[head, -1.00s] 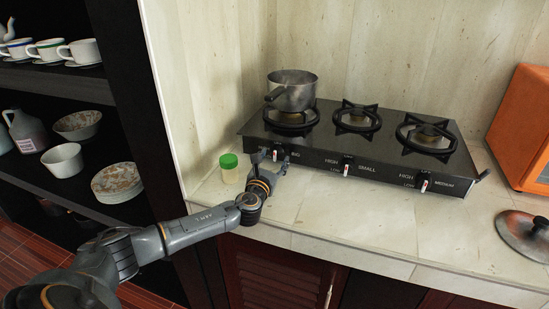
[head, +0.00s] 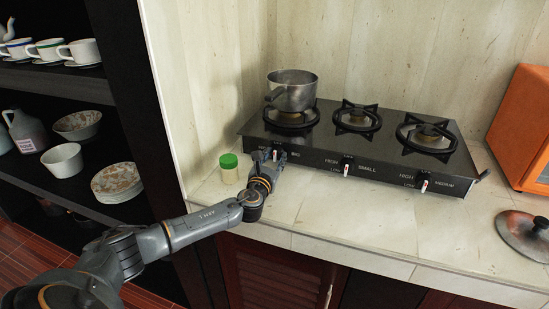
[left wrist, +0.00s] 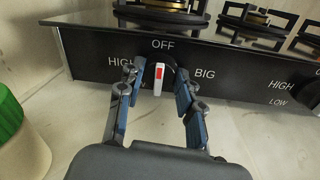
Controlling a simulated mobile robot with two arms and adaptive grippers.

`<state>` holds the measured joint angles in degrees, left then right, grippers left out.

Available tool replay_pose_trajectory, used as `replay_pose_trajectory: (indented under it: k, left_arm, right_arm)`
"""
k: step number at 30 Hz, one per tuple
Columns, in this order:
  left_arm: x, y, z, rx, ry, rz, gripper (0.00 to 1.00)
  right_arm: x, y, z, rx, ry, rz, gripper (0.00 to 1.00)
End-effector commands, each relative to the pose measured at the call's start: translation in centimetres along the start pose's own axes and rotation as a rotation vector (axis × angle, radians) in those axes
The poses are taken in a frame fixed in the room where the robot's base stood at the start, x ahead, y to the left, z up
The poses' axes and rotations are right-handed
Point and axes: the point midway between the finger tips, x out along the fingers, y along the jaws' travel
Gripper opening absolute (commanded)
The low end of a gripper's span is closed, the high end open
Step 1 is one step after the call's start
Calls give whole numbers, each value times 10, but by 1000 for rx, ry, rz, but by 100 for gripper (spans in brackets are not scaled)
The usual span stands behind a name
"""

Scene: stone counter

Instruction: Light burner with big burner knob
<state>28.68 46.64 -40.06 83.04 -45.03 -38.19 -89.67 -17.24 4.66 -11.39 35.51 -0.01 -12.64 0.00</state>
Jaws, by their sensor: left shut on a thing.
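The black three-burner stove (head: 330,150) has white-marked knobs along its front panel. The big burner knob (left wrist: 158,78) sits under the word OFF, beside the word BIG, in the left wrist view. Its white grip stands upright with a red mark near the top. My left gripper (head: 272,156) is at the stove's front left corner. In the left wrist view its fingers (left wrist: 158,85) are on both sides of this knob, shut on it. A metal pot (head: 292,92) stands on the big burner (head: 291,118), and I see no flame there. My right gripper is not in view.
A green-lidded jar (head: 229,170) stands just left of my left gripper. The small knob (head: 347,168) and medium knob (head: 424,184) lie to the right. A pot lid (head: 520,235) and an orange box (head: 522,128) are at the far right. The counter front is mostly clear.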

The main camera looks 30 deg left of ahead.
Motion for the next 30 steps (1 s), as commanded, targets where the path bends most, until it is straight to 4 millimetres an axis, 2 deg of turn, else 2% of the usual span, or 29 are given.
replay_pose_trajectory:
  k: [11,30]
  left_arm:
    - [0,0,0,-204,13,-2,4]
    - [0,2,1,-809,48,-10,4]
  right_arm:
    - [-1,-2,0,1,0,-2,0]
    - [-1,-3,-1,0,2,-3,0]
